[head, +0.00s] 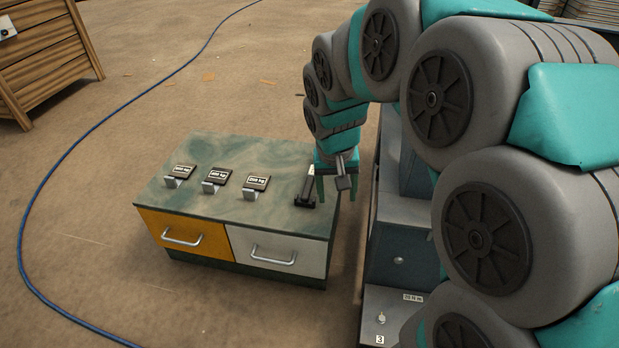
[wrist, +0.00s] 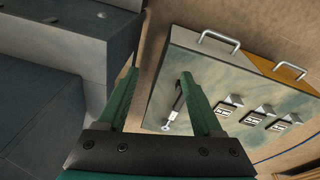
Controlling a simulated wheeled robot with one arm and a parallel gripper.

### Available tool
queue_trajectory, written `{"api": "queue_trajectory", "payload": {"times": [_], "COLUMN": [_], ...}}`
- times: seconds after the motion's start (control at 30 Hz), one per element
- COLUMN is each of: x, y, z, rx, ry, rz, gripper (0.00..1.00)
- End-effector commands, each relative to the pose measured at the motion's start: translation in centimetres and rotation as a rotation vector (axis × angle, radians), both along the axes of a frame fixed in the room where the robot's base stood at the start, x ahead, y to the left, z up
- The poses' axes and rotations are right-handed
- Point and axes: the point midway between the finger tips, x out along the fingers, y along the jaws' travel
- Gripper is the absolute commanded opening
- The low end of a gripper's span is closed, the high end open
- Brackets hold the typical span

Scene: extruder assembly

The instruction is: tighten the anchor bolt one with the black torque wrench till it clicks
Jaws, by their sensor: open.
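The black torque wrench appears to be the dark tool (head: 306,190) at the right end of the green cabinet top; it also shows in the wrist view (wrist: 179,104), beside the right finger, with a bright metal end. My gripper (head: 336,197) is open and empty, just right of the tool near the cabinet's right edge. In the wrist view, both green fingers of my gripper (wrist: 160,75) are spread apart. Anchor bolt one cannot be identified. Two small pale bolts show on the grey stepped structure: an upper bolt (head: 398,260) and a lower bolt (head: 381,318) near a "3" label.
The cabinet (head: 230,150) has a yellow drawer (head: 170,226) and a white drawer (head: 290,245). Several dark labelled plates with metal brackets stand on its top. The grey stepped structure (head: 385,235) is close on the right. A blue cable (head: 65,155) curves over open floor at left.

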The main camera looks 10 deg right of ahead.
Motion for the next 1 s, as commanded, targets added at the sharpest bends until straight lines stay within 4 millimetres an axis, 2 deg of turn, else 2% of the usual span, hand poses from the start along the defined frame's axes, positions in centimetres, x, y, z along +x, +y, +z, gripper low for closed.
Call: {"api": "queue_trajectory", "payload": {"times": [0.03, 0.1, 0.3, 0.5, 0.7, 1.0], "x": [2.0, 4.8, 12.4, 18.3, 21.0, 22.3], "y": [0.2, 0.4, 1.0, 1.5, 1.8, 1.5], "z": [-1.2, -2.1, -5.3, -7.9, -9.2, -11.6], "rx": [-0.002, -0.005, -0.004, 0.002, 0.005, 0.007], "ry": [-0.017, -0.05, -0.142, -0.222, -0.26, -0.267], "rz": [-0.011, -0.033, -0.096, -0.146, -0.171, -0.175], "gripper": [0.68, 0.68, 0.68, 0.68, 0.68, 0.68]}}
